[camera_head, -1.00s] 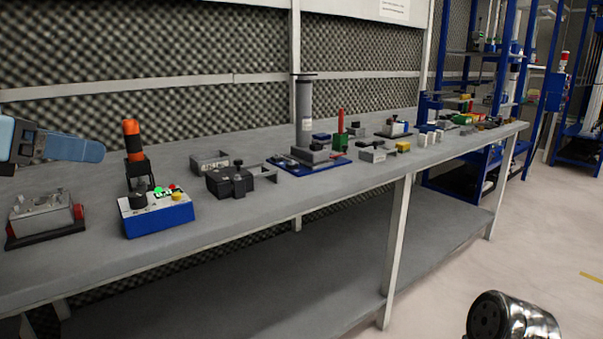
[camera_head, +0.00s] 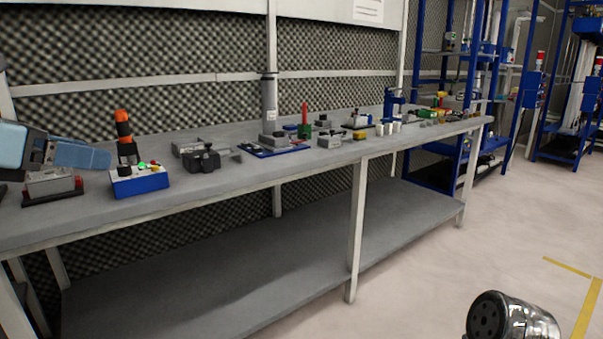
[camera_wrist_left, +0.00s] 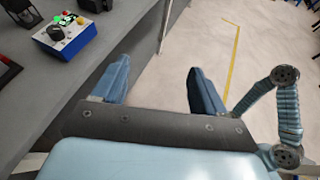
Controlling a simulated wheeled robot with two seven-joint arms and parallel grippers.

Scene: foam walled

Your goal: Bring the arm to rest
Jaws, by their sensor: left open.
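My left gripper comes in from the left edge in the head view, over the left end of the workbench (camera_head: 200,190). Its blue fingers (camera_head: 85,155) show there side-on. In the left wrist view the two fingers (camera_wrist_left: 158,88) stand well apart with only floor and the bench edge behind them, so it is open and empty. The gripper is beside the blue control box (camera_head: 138,181), not touching it as far as I can see. That box also shows at the upper left of the wrist view (camera_wrist_left: 70,45). My right gripper is not in view.
A grey block with red ends (camera_head: 50,184), an orange-topped stand (camera_head: 124,132), a black clamp (camera_head: 202,161) and a tall grey cylinder (camera_head: 269,105) stand on the bench. Blue racks (camera_head: 430,90) stand at its far end. Open floor (camera_head: 430,245) lies to the right.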

